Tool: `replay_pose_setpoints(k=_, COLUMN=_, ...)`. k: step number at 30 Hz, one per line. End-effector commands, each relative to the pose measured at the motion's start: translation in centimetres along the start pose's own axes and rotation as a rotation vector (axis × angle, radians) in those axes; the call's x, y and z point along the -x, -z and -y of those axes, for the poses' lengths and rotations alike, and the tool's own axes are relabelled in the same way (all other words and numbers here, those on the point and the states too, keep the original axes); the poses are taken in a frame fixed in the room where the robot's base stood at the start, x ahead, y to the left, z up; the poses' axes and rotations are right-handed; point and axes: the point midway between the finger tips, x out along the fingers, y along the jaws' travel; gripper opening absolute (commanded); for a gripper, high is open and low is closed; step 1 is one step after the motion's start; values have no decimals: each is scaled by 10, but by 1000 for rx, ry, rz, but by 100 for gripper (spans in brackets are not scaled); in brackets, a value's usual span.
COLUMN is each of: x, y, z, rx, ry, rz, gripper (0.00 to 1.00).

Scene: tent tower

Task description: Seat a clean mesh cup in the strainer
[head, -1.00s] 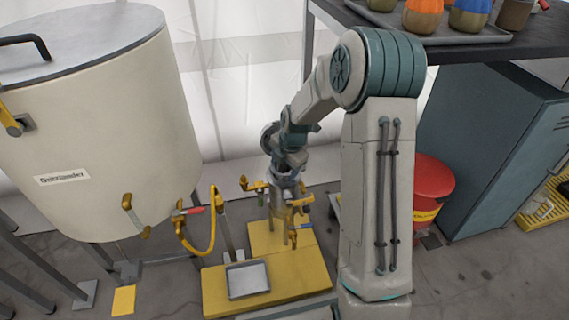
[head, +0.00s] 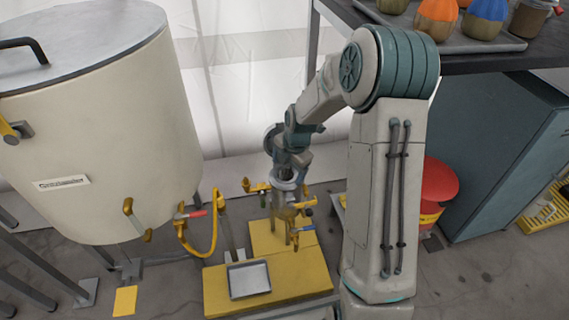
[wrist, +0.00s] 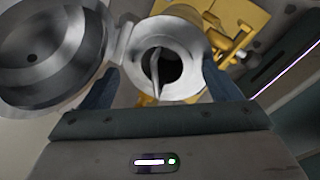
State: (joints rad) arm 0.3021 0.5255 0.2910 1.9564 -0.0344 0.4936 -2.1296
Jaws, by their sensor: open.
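The strainer (head: 287,212) is a metal body with yellow valves on a yellow stand, partly hidden by my arm in the head view. In the wrist view its round mouth (wrist: 188,84) faces me, with a dark opening in the middle. A pale curved strip (wrist: 154,68) crosses that opening; I cannot tell whether it belongs to a mesh cup. A round grey lid (wrist: 50,55) lies swung open at the left. My gripper (wrist: 161,78) is open, its blue fingers on either side of the mouth, with nothing visibly gripped. I cannot make out a clean mesh cup.
A large cream tank (head: 105,130) stands left, with a yellow hose (head: 213,238). A shallow metal tray (head: 249,279) lies on the yellow stand. A dark shelf (head: 480,59) with several jars is upper right. A red bin (head: 440,182) and teal cabinet (head: 495,150) stand behind my arm.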

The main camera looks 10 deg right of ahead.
Motion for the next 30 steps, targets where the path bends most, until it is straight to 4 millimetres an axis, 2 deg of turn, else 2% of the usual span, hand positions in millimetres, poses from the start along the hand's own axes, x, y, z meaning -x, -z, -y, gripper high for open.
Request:
replay_pose_setpoints(k=1, x=26, y=-4, z=4, rx=-9, ry=-6, rz=12, gripper=89)
replay_pose_setpoints(k=3, x=50, y=0, z=3, rx=-5, ry=-18, rz=17, gripper=89)
replay_pose_setpoints(k=6, x=78, y=4, z=1, rx=2, ry=-29, rz=21, gripper=89)
replay_pose_setpoints(k=12, x=116, y=9, z=0, rx=7, ry=-41, rz=26, gripper=89)
replay_pose_setpoints(k=18, x=131, y=10, z=0, rx=8, ry=-45, rz=28, gripper=89)
replay_pose_setpoints(k=30, x=132, y=9, z=0, rx=7, ry=-46, rz=28, gripper=89)
